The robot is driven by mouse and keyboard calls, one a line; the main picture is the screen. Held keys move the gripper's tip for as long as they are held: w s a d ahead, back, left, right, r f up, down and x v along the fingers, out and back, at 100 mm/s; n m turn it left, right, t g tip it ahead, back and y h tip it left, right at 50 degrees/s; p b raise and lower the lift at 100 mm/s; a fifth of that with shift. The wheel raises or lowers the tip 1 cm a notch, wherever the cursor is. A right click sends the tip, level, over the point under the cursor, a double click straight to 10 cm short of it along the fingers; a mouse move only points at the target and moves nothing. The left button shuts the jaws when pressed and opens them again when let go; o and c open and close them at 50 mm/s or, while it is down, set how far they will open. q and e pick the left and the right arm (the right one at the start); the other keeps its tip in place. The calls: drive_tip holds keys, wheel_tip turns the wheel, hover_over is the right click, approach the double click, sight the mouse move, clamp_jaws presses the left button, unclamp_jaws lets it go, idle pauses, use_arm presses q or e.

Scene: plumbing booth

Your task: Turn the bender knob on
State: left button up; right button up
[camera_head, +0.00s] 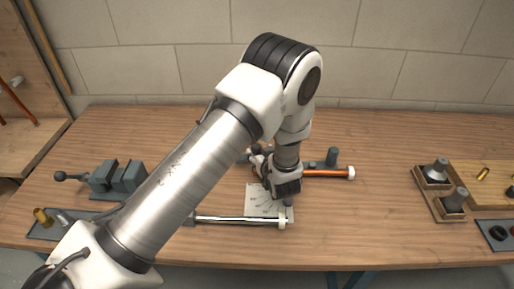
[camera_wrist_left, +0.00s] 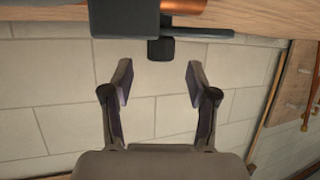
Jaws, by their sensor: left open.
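In the left wrist view a small dark knob (camera_wrist_left: 161,49) sticks out from a dark grey body (camera_wrist_left: 125,18), which I take to be the bender. My left gripper (camera_wrist_left: 159,68) is open, its two fingers apart on either side of the knob's line; the knob lies just beyond the fingertips, and I see no contact. In the head view my left gripper (camera_head: 284,194) is over the middle of the bench and hides most of the bender; the knob cannot be made out there. A dark upright part (camera_head: 332,158) shows behind an orange-copper bar (camera_head: 325,172). My right gripper is not in view.
A grey vise (camera_head: 118,178) stands at left. Wooden blocks with grey cones (camera_head: 436,172) stand at right. The wooden bench (camera_head: 385,215) is clear right of centre.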

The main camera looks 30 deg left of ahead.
use_arm(q)
drive_tip(key=v, duration=0.6)
drive_tip(key=shift+s+d, duration=0.2)
drive_tip(key=shift+s, duration=0.05)
drive_tip(key=shift+r, duration=0.1)
drive_tip(key=shift+c, duration=0.4)
